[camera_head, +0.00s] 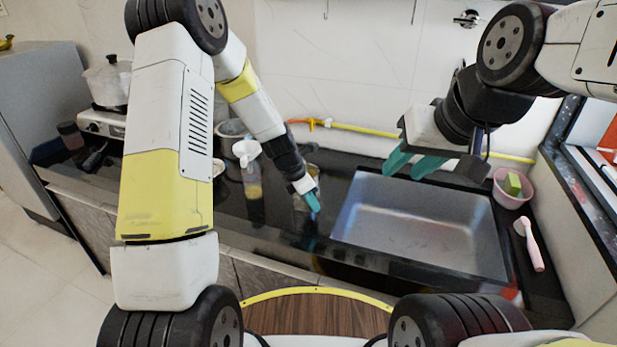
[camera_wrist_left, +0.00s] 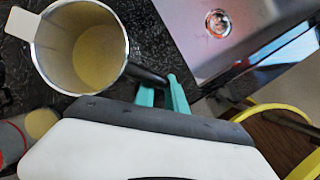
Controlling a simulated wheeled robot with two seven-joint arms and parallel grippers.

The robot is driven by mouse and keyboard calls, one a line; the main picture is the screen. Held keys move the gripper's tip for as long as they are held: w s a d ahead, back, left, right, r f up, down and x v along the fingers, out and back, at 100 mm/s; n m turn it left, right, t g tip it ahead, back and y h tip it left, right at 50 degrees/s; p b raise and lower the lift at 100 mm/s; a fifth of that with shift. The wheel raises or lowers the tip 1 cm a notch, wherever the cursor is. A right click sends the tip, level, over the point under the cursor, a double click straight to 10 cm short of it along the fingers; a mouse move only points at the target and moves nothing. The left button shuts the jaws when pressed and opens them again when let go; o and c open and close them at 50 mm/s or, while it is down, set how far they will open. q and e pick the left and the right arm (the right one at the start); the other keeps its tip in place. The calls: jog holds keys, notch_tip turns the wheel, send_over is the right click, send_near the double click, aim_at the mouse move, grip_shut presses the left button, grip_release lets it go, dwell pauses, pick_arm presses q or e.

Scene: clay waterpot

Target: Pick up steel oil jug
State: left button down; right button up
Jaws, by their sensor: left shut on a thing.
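The steel oil jug (camera_wrist_left: 80,48) shows in the left wrist view from above, with a round metal rim, a yellowish inside and a dark handle pointing to the lower right. My left gripper (camera_wrist_left: 162,95) has its teal fingers shut on that handle. In the head view my left gripper (camera_head: 313,201) is low over the black counter, left of the sink, and the jug is mostly hidden behind it and my arm. I cannot tell whether the jug touches the counter. My right gripper (camera_head: 413,163) is open and empty above the sink's back left part.
The steel sink (camera_head: 415,225) is right of my left gripper. A clear container with a white top (camera_head: 246,151) stands on the counter to the left. A pink bowl with a sponge (camera_head: 512,188) and a pink brush (camera_head: 534,245) are at the right. A white pot (camera_head: 108,82) is at the far left.

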pick_arm(q)
jog(key=shift+r, duration=0.1)
jog(key=shift+r, duration=0.55)
notch_tip(320, 180, up, 2)
jog(key=shift+w+r, duration=0.1)
jog(key=s+a, duration=0.3)
jog(key=s, duration=0.4)
jog(key=s+a+r, duration=0.1)
jog(key=s+a, duration=0.2)
jog(key=s, duration=0.5)
jog(key=shift+r, duration=0.25)
